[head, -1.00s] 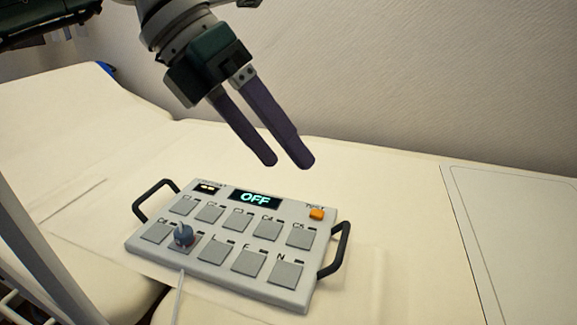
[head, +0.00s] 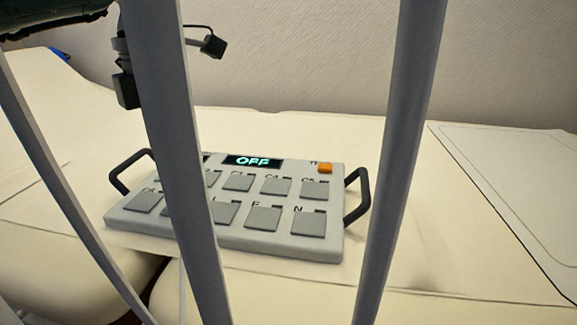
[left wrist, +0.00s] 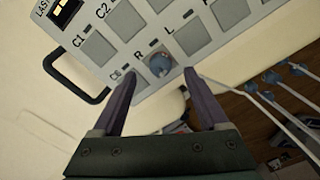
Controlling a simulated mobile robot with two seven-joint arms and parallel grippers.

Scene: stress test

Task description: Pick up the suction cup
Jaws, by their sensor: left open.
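The suction cup (left wrist: 158,64), small and blue-grey, sits on a square pad of the control box (left wrist: 125,42) in the left wrist view. In the head view a grey bar hides it. The control box (head: 290,245) lies on the cream bed, with an OFF display, an orange button and black side handles. My left gripper (left wrist: 160,76) is open, its two purple fingers pointing at the box. The cup shows between and slightly beyond the fingertips, with nothing held. In the head view my left arm shows at upper left and its fingers are hidden behind the bar. My right gripper is not in view.
Grey upright bars (head: 405,130) cross the head view in front of the box. The cream bed (head: 400,230) is clear around the box, with a flat white panel (head: 510,180) at right. Blue-tipped cables (left wrist: 270,77) hang at right in the left wrist view.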

